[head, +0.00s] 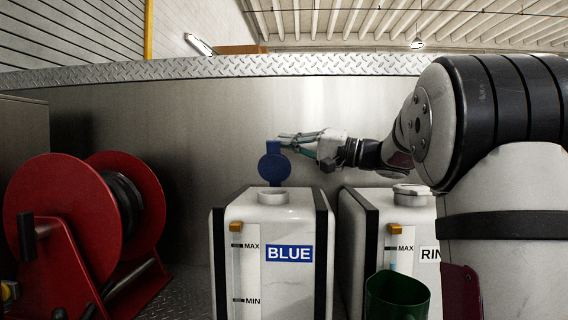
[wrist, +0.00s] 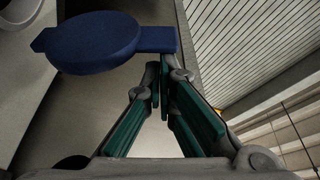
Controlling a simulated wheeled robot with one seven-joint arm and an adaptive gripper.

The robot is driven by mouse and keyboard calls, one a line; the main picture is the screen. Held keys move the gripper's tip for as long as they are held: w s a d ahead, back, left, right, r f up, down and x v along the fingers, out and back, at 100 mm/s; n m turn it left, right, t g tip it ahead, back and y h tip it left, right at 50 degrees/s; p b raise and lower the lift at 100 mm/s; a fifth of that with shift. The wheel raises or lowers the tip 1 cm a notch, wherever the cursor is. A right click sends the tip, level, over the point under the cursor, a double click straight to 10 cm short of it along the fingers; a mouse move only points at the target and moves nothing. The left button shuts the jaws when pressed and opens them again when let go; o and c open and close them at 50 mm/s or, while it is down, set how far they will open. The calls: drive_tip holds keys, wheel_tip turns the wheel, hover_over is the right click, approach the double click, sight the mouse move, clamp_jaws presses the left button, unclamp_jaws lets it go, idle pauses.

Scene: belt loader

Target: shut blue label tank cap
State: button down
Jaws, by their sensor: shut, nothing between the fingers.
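The tank with the BLUE label (head: 289,254) stands in the middle of the head view, with a white filler neck (head: 272,196) on top that is open. Its blue cap (head: 274,166) stands raised on edge above the back of the neck. In the wrist view the cap (wrist: 95,42) shows as a round disc with a tab (wrist: 158,39) on its right. My gripper (head: 284,139) is shut and empty, its fingertips beside the cap's upper tab. In the wrist view the fingertips (wrist: 163,64) are just below the tab; I cannot tell whether they touch.
A second white tank (head: 402,231), labelled RIN..., stands at the right with its cap (head: 411,189) down. A dark green container (head: 397,296) is in front of it. A red hose reel (head: 66,215) stands at the left. A metal wall (head: 200,115) rises behind.

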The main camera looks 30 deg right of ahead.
sight(269, 146)
drive_tip(key=shift+s+a+f+n+y+b, duration=0.4)
drive_tip(key=shift+n+b, duration=0.35)
drive_tip(key=shift+b, duration=0.75)
drive_tip(key=shift+s+a+f+n+y+b, duration=0.2)
drive_tip(key=shift+s+n+b, duration=0.5)
drive_tip(key=shift+b, duration=0.8)
drive_tip(key=shift+s+a+f+n+y+b, duration=0.3)
drive_tip(key=shift+n+b, duration=0.55)
drive_tip(key=shift+b, duration=0.65)
drive_tip(key=b, duration=0.2)
drive_tip(key=s+a+f+b, duration=0.1)
drive_tip(key=shift+s+f+b, duration=0.15)
drive_tip(key=shift+s+b, duration=0.15)
drive_tip(key=shift+b, duration=0.05)
drive_tip(key=shift+s+a, duration=0.1)
wheel_tip(269, 146, up, 10)
